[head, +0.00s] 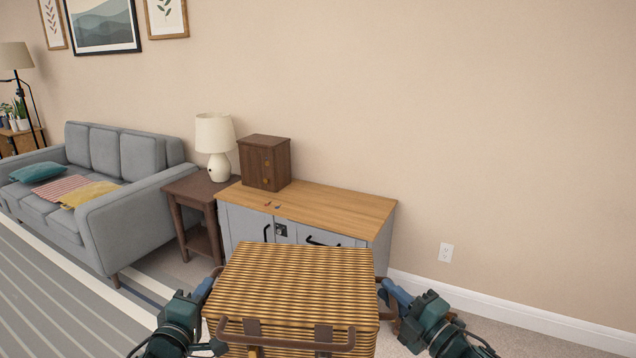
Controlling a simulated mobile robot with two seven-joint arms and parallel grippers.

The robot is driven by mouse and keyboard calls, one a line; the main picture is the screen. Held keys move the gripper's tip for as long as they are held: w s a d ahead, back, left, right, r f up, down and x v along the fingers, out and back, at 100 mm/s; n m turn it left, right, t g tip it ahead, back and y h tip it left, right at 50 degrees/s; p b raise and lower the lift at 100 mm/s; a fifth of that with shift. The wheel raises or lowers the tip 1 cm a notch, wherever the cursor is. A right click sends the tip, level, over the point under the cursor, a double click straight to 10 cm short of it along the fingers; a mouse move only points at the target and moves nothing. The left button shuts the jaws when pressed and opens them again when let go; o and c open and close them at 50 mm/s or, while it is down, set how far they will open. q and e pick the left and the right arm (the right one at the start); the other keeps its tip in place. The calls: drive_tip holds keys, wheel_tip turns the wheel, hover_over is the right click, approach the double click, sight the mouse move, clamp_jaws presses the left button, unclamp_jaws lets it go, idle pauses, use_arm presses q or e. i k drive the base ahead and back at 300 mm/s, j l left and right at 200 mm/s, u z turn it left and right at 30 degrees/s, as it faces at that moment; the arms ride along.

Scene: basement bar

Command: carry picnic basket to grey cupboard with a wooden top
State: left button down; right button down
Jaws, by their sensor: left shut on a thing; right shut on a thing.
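The picnic basket (293,276) is a woven tan-and-brown striped box with brown handles, at the bottom centre of the head view. My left gripper (210,285) is shut on its left side, and my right gripper (387,291) is shut on its right side. The basket is held level in front of the grey cupboard (341,239) and hides part of its front. The cupboard has a wooden top (335,207), black handles and a dark latch. The basket's underside is hidden.
The top's right part is bare. A side table (196,190) with a lamp (215,146) and a grey sofa (105,185) stand left. Carpet is clear at right.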

sight(333, 201)
drive_tip(key=i+u, duration=0.35)
drive_tip(key=i, duration=0.35)
drive_tip(key=i+u, duration=0.15)
drive_tip(key=i, duration=0.6)
drive_tip(key=i+z, duration=0.2)
drive_tip(key=i, duration=0.55)
drive_tip(key=i+z, duration=0.4)
drive_tip(key=i, duration=0.25)
drive_tip(key=i+j+z, duration=0.1)
drive_tip(key=i+z, duration=0.25)
drive_tip(key=i, duration=0.25)
drive_tip(key=z, duration=0.3)
